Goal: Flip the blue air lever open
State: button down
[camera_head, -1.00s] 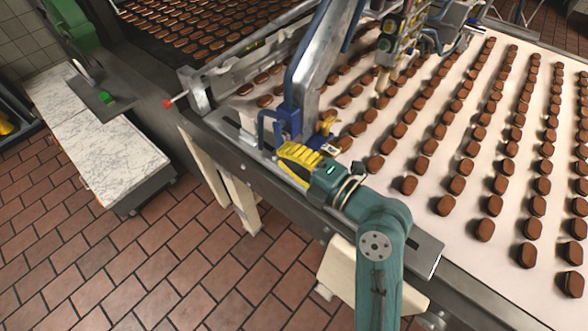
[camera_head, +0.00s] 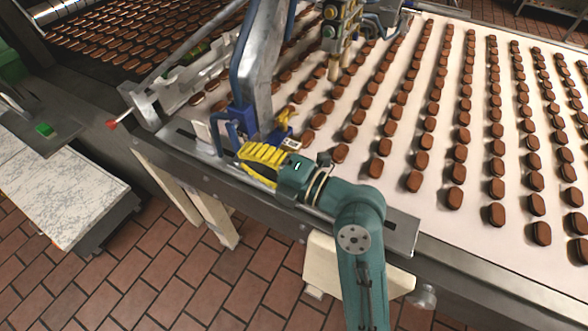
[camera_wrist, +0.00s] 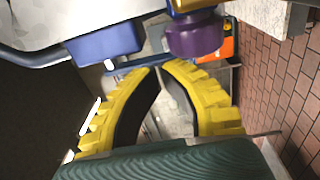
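My gripper (camera_head: 250,165) has yellow ribbed fingers and is at the conveyor's near edge, just below the blue fittings at the foot of a grey-blue arched frame. A bent blue bar (camera_head: 216,124) stands beside the blue bracket there; I cannot tell for certain which part is the air lever. In the wrist view, a thin blue bar (camera_wrist: 132,66) lies just beyond my gripper's fingertips (camera_wrist: 160,70), next to a blue block (camera_wrist: 104,44). The tips nearly meet, with nothing visible held between them. Whether they touch the bar is unclear.
A purple knob (camera_wrist: 195,36) and an orange part (camera_wrist: 230,46) are close beyond my fingers. A white conveyor (camera_head: 400,200) carries rows of brown biscuits. A marble-topped cart (camera_head: 60,195) stands at left. Open tiled floor (camera_head: 180,290) lies in front.

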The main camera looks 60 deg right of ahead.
jog(key=s+b, duration=0.1)
jog(key=s, duration=1.2)
jog(key=shift+d+r+b, duration=0.25)
jog(key=shift+d+b, duration=0.1)
jog(key=shift+s, duration=0.1)
jog(key=w+a+r+n+y+p, duration=0.1)
jog(key=w+a+r+y, duration=0.3)
jog(key=a, duration=0.5)
jog(key=w+a+r+n+g+y+p, duration=0.1)
jog(key=w+a+r, duration=0.4)
jog(key=a, duration=0.4)
jog(key=w+a+r+n+y+p, duration=0.1)
jog(key=w+a+r+y, duration=0.3)
jog(key=a, duration=0.5)
jog(key=s+d+r+m+t+h, duration=0.1)
jog(key=d+r+m+t+h, duration=0.25)
jog(key=m, duration=0.75)
jog(key=s+d+r+m+t+h, duration=0.1)
jog(key=d+r+m+h, duration=0.25)
jog(key=m+h, duration=0.55)
notch_tip(320, 180, up, 38)
jog(key=m+y+p, duration=0.1)
jog(key=m+p, duration=0.1)
jog(key=p, duration=3.6)
jog(key=shift+d+y, duration=0.3)
jog(key=shift+y, duration=0.05)
jog(key=shift+s, duration=0.1)
